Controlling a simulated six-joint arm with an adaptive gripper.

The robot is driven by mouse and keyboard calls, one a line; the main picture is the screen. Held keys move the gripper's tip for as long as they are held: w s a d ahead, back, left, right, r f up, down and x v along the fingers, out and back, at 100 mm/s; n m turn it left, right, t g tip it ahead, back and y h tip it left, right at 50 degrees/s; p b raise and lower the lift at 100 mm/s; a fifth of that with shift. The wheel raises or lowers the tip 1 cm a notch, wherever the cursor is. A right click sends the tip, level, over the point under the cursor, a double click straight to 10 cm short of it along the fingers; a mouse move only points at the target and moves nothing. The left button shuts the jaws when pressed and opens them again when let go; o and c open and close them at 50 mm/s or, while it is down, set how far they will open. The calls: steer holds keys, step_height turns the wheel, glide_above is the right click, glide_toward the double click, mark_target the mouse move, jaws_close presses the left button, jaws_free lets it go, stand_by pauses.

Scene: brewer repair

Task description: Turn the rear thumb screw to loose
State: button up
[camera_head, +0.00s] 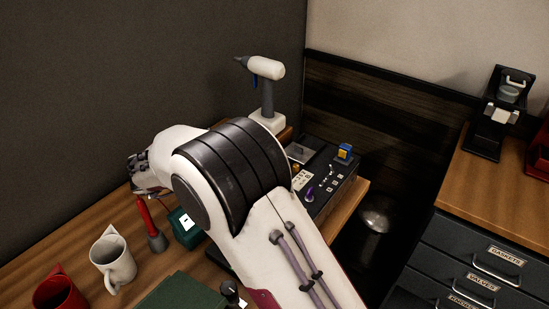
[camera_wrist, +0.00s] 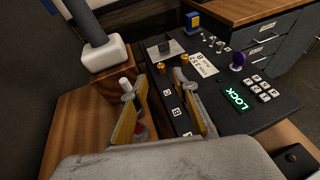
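In the wrist view, my gripper (camera_wrist: 156,92) is open, its two yellow fingers with grey tips spread apart. No object shows held between them. Two brass thumb screws, one on the left (camera_wrist: 161,68) and one on the right (camera_wrist: 185,59), stand on the black control unit (camera_wrist: 217,118) beyond the fingers. The right fingertip appears close to the right screw; I cannot tell whether they touch. Which screw is the rear one is not clear. In the head view, a brass screw (camera_head: 296,168) shows on the unit (camera_head: 325,207); my arm hides the gripper's fingers.
The unit carries a green LOCK display (camera_wrist: 234,98), a keypad (camera_wrist: 265,88), a purple knob (camera_wrist: 237,61) and a yellow-blue block (camera_wrist: 192,20). A white-based stand (camera_wrist: 105,53) is at left. A mug (camera_head: 113,263) and red-handled tool (camera_head: 146,217) stand on the table.

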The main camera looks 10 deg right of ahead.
steer(key=shift+f+g, duration=0.15)
steer(key=shift+g, duration=0.15)
steer(key=shift+w, duration=0.1)
steer(key=shift+x, duration=3.85)
steer(key=shift+c, duration=0.5)
jaws_close()
